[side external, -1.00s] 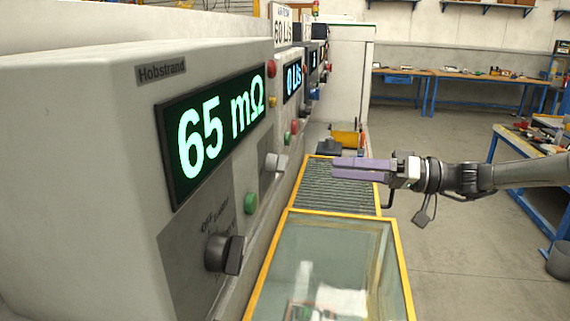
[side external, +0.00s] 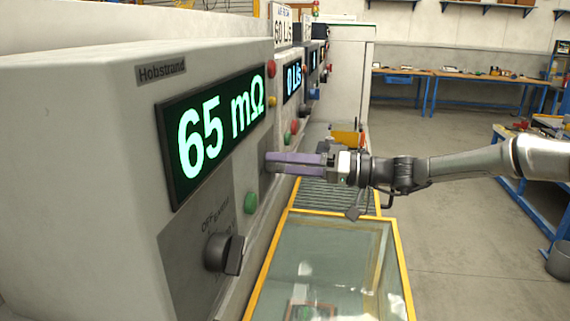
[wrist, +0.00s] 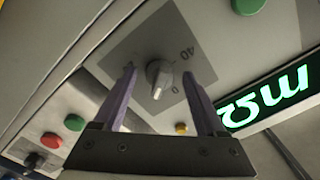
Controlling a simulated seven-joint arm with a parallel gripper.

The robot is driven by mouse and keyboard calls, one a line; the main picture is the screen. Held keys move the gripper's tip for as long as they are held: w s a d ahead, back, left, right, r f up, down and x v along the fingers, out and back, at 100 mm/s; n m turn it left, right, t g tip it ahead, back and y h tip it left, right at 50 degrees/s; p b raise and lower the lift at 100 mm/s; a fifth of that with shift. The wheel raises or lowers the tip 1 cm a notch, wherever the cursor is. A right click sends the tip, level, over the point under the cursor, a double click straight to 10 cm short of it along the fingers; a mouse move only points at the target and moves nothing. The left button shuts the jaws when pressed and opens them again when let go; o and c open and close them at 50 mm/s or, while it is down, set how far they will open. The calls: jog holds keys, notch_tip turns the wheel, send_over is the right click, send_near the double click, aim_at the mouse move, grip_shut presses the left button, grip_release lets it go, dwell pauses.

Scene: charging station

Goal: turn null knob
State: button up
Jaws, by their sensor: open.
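The fingers are open. The display (side external: 215,133) reads 65 mΩ.
A black knob (side external: 225,253) with "OFF" lettering and a green button (side external: 250,203) are nearer the camera. A yellow-framed glass case (side external: 330,255) lies below. Open room is to the right.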

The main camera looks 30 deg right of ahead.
jog(key=shift+c, duration=0.3)
grip_shut()
jog(key=shift+m, duration=0.4)
jog(key=m, duration=0.3)
jog(key=shift+m, duration=2.6)
jog(key=shift+o, duration=0.3)
grip_release()
